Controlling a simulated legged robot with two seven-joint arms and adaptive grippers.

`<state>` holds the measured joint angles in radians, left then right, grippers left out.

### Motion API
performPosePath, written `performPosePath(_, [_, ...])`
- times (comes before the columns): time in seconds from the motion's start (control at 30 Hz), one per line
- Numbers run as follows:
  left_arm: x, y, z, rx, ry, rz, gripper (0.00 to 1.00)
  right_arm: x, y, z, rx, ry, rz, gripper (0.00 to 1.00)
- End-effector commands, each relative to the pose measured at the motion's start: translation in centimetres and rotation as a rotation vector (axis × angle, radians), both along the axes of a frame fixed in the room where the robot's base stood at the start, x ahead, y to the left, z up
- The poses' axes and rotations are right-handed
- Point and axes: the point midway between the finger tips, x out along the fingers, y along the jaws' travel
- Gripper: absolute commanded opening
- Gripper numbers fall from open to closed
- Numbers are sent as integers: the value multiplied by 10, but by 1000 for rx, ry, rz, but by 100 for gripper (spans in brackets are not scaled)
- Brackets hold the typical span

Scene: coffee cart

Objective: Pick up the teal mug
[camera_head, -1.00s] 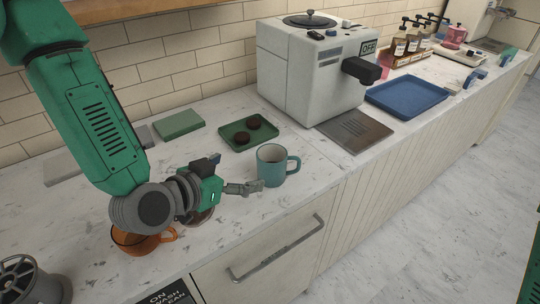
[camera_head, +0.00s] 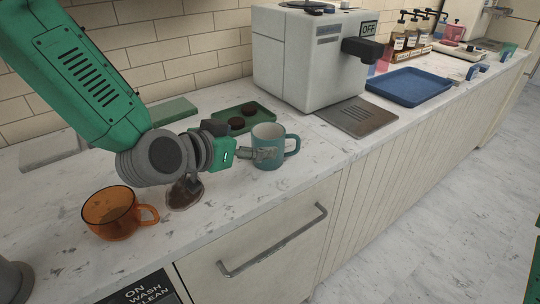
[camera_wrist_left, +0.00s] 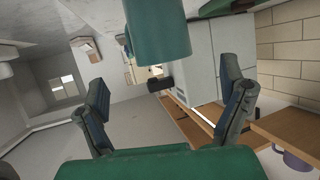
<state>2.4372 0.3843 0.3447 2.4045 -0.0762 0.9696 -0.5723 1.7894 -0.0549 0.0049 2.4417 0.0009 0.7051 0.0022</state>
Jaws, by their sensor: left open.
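The teal mug (camera_head: 268,134) stands upright on the marble counter, its handle to the right. My left gripper (camera_head: 264,154) reaches in from the left, its fingers at the near side of the mug's body and hiding part of it. In the left wrist view the mug (camera_wrist_left: 158,38) is at top centre, between the lines of the two spread fingers of the left gripper (camera_wrist_left: 168,88) and beyond their tips. The gripper is open and empty. Whether a finger touches the mug I cannot tell. My right gripper is not in view.
An orange glass mug (camera_head: 108,213) and a brown cup (camera_head: 184,193), partly hidden by my wrist, stand left of the teal mug. A green tray (camera_head: 222,117) with dark round items lies behind. The coffee machine (camera_head: 300,60) and blue tray (camera_head: 408,88) stand right. The counter's front edge is close.

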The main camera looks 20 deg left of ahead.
Motion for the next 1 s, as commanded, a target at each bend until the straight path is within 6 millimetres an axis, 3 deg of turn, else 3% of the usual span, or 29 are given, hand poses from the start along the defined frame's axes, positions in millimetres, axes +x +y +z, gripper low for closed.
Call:
performPosePath(0.1, [16, -5, -7, 0, 0, 1, 90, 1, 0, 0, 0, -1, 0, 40])
performPosePath(0.37, [33, -8, -13, -3, -2, 2, 90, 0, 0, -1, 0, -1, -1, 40])
performPosePath(0.6, [66, -17, -26, -1, -1, 0, 90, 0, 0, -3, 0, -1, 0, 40])
performPosePath(0.93, [72, -21, -27, -1, -3, 0, 90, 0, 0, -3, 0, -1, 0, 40])
performPosePath(0.97, [72, -21, -27, -2, -2, 0, 83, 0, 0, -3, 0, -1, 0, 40])
performPosePath(1.0, [72, -20, -28, -2, -2, 0, 69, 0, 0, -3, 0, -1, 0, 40])
